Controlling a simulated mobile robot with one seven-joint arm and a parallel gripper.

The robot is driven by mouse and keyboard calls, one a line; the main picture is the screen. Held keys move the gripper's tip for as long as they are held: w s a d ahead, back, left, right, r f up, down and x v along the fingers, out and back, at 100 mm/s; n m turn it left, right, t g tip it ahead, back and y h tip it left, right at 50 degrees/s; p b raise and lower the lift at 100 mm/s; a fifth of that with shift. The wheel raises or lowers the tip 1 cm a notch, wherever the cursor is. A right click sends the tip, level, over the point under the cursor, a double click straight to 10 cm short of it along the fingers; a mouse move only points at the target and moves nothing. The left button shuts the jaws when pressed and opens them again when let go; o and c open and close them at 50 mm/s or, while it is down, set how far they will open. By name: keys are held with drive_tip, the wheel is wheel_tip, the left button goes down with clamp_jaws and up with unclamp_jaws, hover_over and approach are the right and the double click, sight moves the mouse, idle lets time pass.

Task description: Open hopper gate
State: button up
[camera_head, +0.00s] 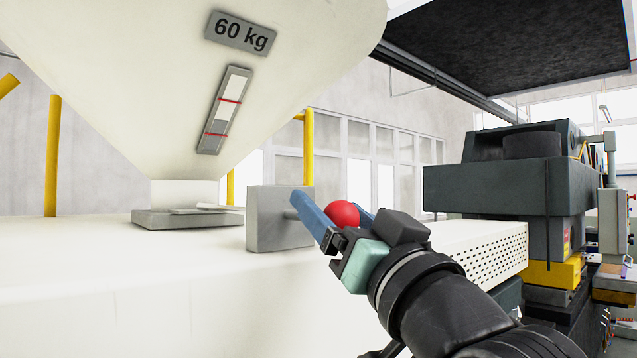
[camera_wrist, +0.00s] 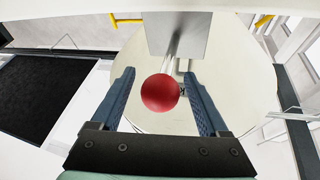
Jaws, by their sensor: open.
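The white hopper (camera_head: 150,70) with a 60 kg label narrows down to a grey gate plate (camera_head: 185,218) on a white surface. Beside it stands a grey block (camera_head: 265,225); a thin rod runs from it to a red ball knob (camera_head: 342,214). In the wrist view the red knob (camera_wrist: 160,93) sits between my two blue fingers, with visible gaps on both sides, and its rod runs up to the grey plate (camera_wrist: 178,33). My gripper (camera_head: 335,205) is open around the knob and not closed on it. The far finger is partly hidden by the knob.
The white surface (camera_head: 100,265) extends under the hopper and to the left, clear in front. A perforated white panel (camera_head: 490,245) and a dark machine (camera_head: 525,185) stand to the right. Yellow posts (camera_head: 52,155) rise behind the hopper.

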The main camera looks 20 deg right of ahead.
drive_tip(key=shift+w+r, duration=0.25)
drive_tip(key=shift+w, duration=0.45)
clamp_jaws()
idle(1.0)
